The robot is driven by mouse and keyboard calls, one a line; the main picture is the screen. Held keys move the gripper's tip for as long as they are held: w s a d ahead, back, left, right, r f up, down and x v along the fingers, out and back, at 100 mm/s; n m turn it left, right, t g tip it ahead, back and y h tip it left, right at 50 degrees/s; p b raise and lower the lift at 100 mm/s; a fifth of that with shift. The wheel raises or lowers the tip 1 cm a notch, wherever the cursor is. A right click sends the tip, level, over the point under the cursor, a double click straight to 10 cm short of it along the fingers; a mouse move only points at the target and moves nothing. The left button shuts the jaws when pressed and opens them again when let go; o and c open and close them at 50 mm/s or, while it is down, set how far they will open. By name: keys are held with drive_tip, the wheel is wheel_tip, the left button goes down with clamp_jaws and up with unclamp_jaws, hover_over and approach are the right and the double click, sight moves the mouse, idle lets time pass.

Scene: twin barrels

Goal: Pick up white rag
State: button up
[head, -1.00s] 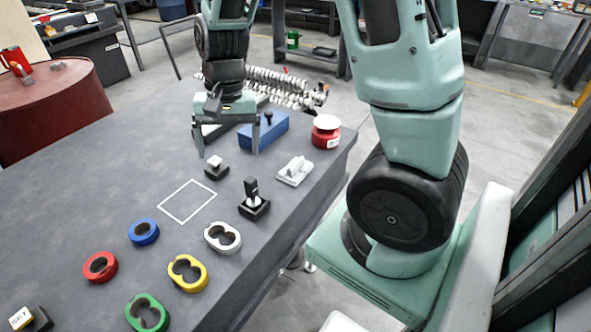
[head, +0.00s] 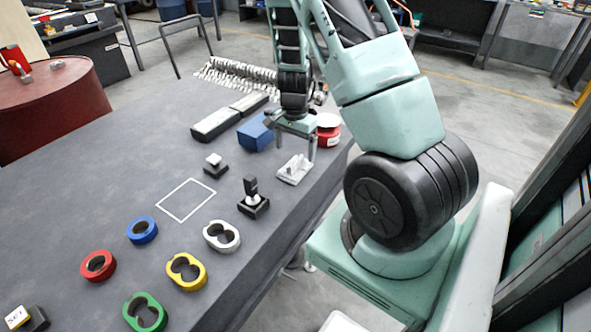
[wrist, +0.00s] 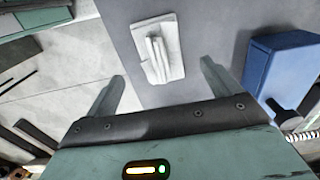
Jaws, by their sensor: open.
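The white rag (head: 294,170) looks like a flat white piece with a raised ridge. It lies on the grey table near the right edge. In the wrist view the rag (wrist: 157,50) sits just beyond the fingertips, roughly midway between them. My gripper (head: 296,150) is open and empty, pointing down above the far side of the rag. In the wrist view both fingers of my gripper (wrist: 162,74) show apart, with nothing between them. I cannot tell the exact height over the rag.
A blue box (head: 256,133) stands close behind my gripper, and a red and white spool (head: 328,130) is at the table's right edge. A black stand (head: 252,201) and a small black block with a white top (head: 214,164) are nearer. Coloured rings lie in front.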

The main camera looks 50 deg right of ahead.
sight(295, 160)
drive_tip(key=shift+d+f, duration=0.1)
drive_tip(key=shift+f, duration=3.05)
drive_tip(key=c, duration=1.2)
drive_tip(key=shift+o, duration=0.2)
drive_tip(key=shift+r, duration=0.15)
wheel_tip(295, 160, up, 10)
drive_tip(key=shift+f+p, duration=0.1)
drive_tip(key=shift+p, duration=0.3)
drive_tip(key=shift+o, duration=1.4)
drive_tip(key=shift+c, duration=0.4)
